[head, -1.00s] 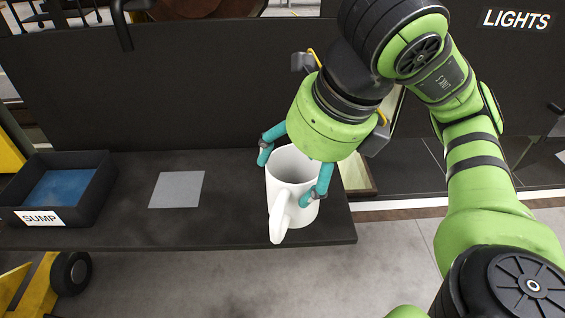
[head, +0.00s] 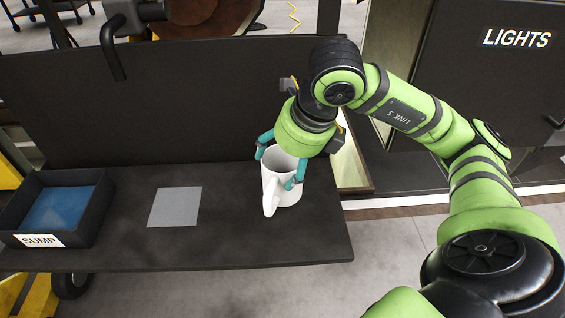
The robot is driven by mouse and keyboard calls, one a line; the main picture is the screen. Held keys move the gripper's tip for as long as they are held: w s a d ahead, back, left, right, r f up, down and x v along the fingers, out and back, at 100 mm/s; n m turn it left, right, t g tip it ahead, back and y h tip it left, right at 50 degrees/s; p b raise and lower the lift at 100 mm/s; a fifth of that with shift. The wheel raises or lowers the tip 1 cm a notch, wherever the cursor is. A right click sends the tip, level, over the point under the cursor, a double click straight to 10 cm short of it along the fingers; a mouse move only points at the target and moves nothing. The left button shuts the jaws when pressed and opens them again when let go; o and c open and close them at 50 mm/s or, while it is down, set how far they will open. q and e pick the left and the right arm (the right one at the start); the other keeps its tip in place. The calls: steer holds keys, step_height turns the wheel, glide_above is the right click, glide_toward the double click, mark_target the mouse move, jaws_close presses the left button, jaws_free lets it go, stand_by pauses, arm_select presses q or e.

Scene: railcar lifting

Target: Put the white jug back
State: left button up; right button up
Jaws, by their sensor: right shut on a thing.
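The white jug (head: 287,190) is upright near the right end of the dark shelf (head: 215,245), with its handle towards the front. My right gripper (head: 278,168) comes from above and is shut on the jug, its teal fingers on either side of the body. I cannot tell whether the jug's base touches the shelf. A grey square pad (head: 175,207) lies bare on the shelf, left of the jug. My left gripper is not in view.
A dark open bin labelled SUMP (head: 90,212) with a blue floor stands at the shelf's left end. A dark upright panel (head: 170,110) rises behind the shelf. A dark panel marked LIGHTS (head: 500,90) is at the right. The shelf between jug and pad is clear.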

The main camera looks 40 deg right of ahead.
mark_target(282, 171)
steer(key=shift+w+d+f, duration=0.3)
steer(key=shift+w+f, duration=0.1)
steer(key=shift+w, duration=0.2)
steer(key=shift+w+d+f, duration=0.3)
steer(key=shift+w+f, duration=0.05)
steer(key=shift+w, duration=0.2)
steer(key=shift+w+d+f+p, duration=0.1)
steer(key=shift+w+f+p, duration=0.1)
steer(key=shift+p, duration=0.1)
step_height(282, 171, down, 3)
steer(key=shift+s+r+p, duration=0.1)
steer(key=shift+s+p, duration=0.05)
steer(key=shift+p, duration=0.45)
steer(key=shift+f, duration=0.35)
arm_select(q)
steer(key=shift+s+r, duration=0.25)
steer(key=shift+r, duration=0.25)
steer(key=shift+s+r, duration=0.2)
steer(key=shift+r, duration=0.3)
arm_select(e)
steer(key=shift+f, duration=0.15)
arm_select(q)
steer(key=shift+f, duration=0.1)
arm_select(e)
steer(key=shift+f, duration=0.1)
steer(key=o, duration=1.7)
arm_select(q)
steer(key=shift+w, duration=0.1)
